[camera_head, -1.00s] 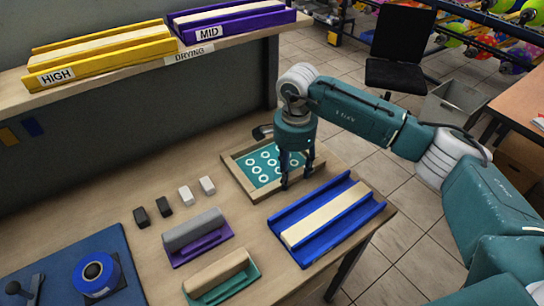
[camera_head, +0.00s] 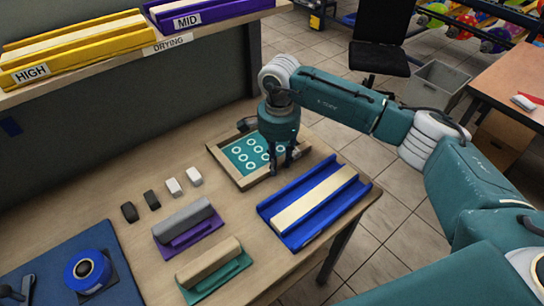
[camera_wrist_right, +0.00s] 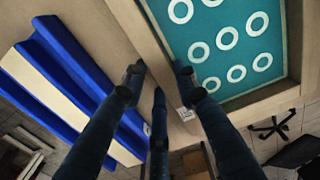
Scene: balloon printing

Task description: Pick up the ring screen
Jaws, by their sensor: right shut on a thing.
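The ring screen (camera_head: 217,151) is a wooden frame around a teal mesh with several white rings. It lies at the back right of the workbench in the head view. In the right wrist view its frame (camera_wrist_right: 274,103) and rings fill the upper right. My right gripper (camera_head: 281,167) points down at the frame's right front side and is shut on that wooden edge. In the right wrist view the fingers (camera_wrist_right: 160,76) stand on both sides of the edge. I cannot tell whether the frame is clear of the bench. My left gripper is not in view.
A blue trough (camera_head: 338,208) with a cream strip stands right of the screen. Small light and dark blocks (camera_head: 173,187) and squeegees (camera_head: 187,223) lie to the left. A shelf with yellow (camera_head: 90,52) and purple racks is above. The bench (camera_head: 90,180) is clear at centre left.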

